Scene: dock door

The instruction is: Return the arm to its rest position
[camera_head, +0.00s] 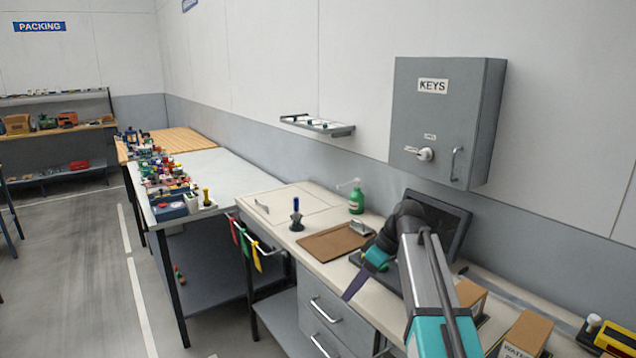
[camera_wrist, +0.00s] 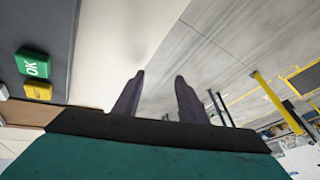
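My gripper (camera_wrist: 158,92) shows in the wrist view as two dark purple fingers standing apart with nothing between them. In the head view, one purple finger of it (camera_head: 354,287) shows at the front edge of the workbench (camera_head: 330,262), above the drawers. My own arm reaches in from the lower right, bent at a dark joint, and hides part of the bench and of a dark screen behind it. In the wrist view, a pale bench surface (camera_wrist: 120,40) and the grey floor lie beyond the fingers.
A grey key cabinet (camera_head: 445,115) hangs on the wall above the bench. Green and yellow buttons (camera_wrist: 33,65) show beside the gripper. The floor left of the benches is clear.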

